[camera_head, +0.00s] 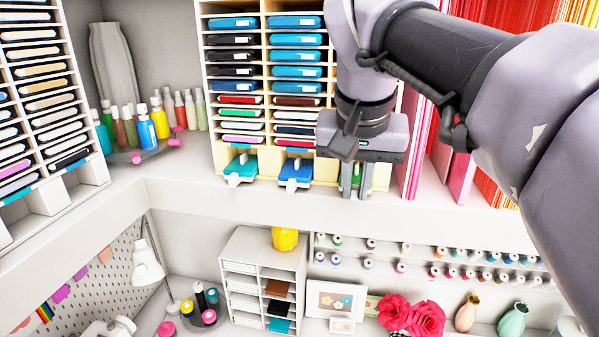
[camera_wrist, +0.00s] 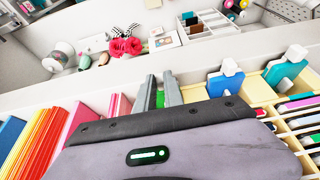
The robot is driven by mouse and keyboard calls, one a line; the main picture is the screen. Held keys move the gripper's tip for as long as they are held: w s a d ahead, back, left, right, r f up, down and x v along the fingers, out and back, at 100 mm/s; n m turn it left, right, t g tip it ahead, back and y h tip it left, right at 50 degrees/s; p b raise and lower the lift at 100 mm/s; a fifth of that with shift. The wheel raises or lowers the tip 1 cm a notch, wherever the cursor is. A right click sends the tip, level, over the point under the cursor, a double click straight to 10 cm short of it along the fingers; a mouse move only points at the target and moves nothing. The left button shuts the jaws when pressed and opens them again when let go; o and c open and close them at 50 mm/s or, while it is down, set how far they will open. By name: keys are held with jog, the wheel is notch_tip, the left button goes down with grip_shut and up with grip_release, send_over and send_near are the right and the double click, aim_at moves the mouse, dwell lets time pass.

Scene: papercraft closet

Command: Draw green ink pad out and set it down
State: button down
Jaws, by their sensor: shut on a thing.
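The green ink pad (camera_head: 357,174) is mostly hidden by my gripper (camera_head: 355,193); a sliver of green shows between the fingers, at the front of the bottom compartment at the right of the rack. My gripper is shut on it, pointing down. In the wrist view the two fingers (camera_wrist: 164,88) stand with a thin strip of the green pad (camera_wrist: 160,98) between them. I cannot tell how far the pad is out of its slot.
A teal pad (camera_head: 242,167) and a blue pad (camera_head: 295,172) sit in the rack's neighbouring bottom compartments. The rack (camera_head: 325,170) holds several stacked pads above. Pink and red paper sheets (camera_head: 418,150) stand right of my gripper. The shelf's front edge (camera_head: 270,212) is clear.

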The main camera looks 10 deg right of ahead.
jog(key=shift+a, duration=0.1)
jog(key=s+a+b, duration=0.1)
jog(key=s+a, duration=0.1)
jog(key=s, duration=0.4)
jog(key=shift+s, duration=0.2)
dwell(0.9)
jog(key=shift+w+r, duration=0.1)
dwell(0.4)
